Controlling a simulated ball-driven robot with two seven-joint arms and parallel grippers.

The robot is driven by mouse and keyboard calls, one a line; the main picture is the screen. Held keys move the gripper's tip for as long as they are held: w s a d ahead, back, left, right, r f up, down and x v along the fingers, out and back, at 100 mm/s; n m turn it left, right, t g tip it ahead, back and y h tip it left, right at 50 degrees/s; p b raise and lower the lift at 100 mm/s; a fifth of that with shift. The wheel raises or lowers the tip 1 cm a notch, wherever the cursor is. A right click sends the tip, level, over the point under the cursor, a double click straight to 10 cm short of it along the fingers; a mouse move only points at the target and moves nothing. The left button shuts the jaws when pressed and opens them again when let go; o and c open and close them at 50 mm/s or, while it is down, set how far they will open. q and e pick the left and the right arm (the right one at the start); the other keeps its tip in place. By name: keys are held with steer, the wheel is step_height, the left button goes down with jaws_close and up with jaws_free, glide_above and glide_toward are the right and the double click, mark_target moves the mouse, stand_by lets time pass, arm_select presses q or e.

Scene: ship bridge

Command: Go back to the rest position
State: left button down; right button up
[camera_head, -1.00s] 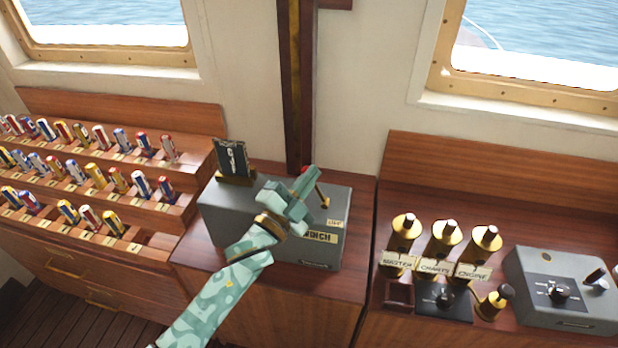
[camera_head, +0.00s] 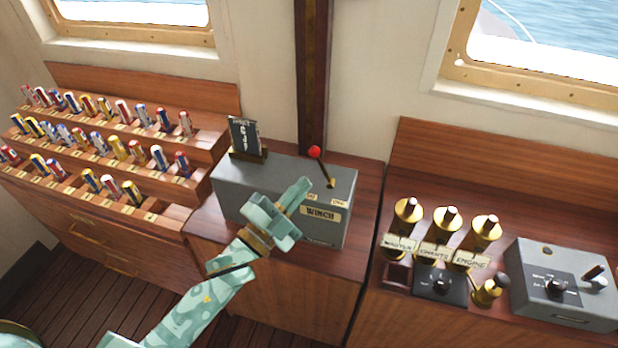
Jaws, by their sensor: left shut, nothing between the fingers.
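My left gripper (camera_head: 303,190) is shut and empty. It is in front of the grey winch box (camera_head: 240,187) and hides part of the box's front. The winch lever (camera_head: 325,173), with a red knob, stands tilted on top of the box, behind the gripper and apart from it in the picture. My left arm comes in from the lower left. My right gripper is not in view.
A dark card on a stand (camera_head: 244,136) is on the winch box's left end. A stepped rack (camera_head: 215,142) of coloured cylinders is at left. At right, a wooden console (camera_head: 540,188) carries brass handles (camera_head: 446,226) and a grey switch box (camera_head: 565,265).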

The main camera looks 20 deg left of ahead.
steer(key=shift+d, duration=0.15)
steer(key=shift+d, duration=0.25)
